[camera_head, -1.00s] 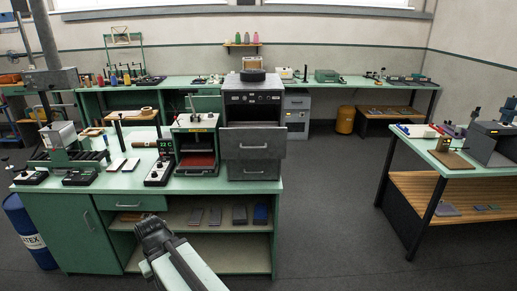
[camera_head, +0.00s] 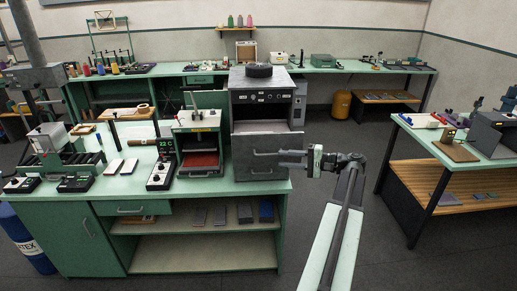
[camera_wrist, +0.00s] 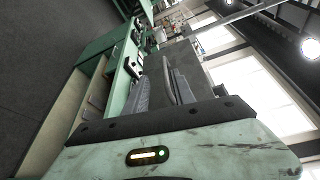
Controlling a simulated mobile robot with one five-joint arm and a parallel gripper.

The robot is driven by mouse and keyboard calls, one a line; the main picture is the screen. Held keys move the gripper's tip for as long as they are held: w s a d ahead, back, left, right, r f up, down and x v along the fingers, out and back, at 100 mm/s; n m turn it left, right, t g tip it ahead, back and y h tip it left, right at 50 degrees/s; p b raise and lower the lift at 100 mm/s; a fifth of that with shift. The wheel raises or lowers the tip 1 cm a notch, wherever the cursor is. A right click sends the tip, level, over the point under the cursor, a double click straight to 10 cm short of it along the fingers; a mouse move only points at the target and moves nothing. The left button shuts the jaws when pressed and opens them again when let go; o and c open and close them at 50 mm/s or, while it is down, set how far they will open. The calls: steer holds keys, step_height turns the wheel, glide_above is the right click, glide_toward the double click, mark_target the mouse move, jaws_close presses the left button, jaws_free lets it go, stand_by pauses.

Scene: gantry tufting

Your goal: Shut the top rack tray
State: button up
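The top rack tray (camera_head: 250,142) is the upper grey drawer of the dark cabinet (camera_head: 258,97) on the green bench. It stands pulled out, with its inside showing from above and a bar handle on its front. My gripper (camera_head: 282,158) is in front of the tray, at the right part of its front. Its two fingers are apart. In the wrist view, the gripper (camera_wrist: 160,82) is open, with the tray's grey front (camera_wrist: 187,62) beyond and a curved handle (camera_wrist: 170,80) between or just past the fingers. I cannot tell whether they touch.
A lower drawer (camera_head: 255,173) sits below the tray. A green press (camera_head: 198,142) stands close to the left of the cabinet. A round black object (camera_head: 258,70) lies on top.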

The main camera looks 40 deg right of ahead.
steer(key=shift+t, duration=0.3)
steer(key=x, duration=0.7)
steer(key=shift+w+d+r+b, duration=0.15)
steer(key=shift+d+r+b, duration=0.15)
steer(key=shift+d, duration=0.05)
jaws_close()
stand_by(0.9)
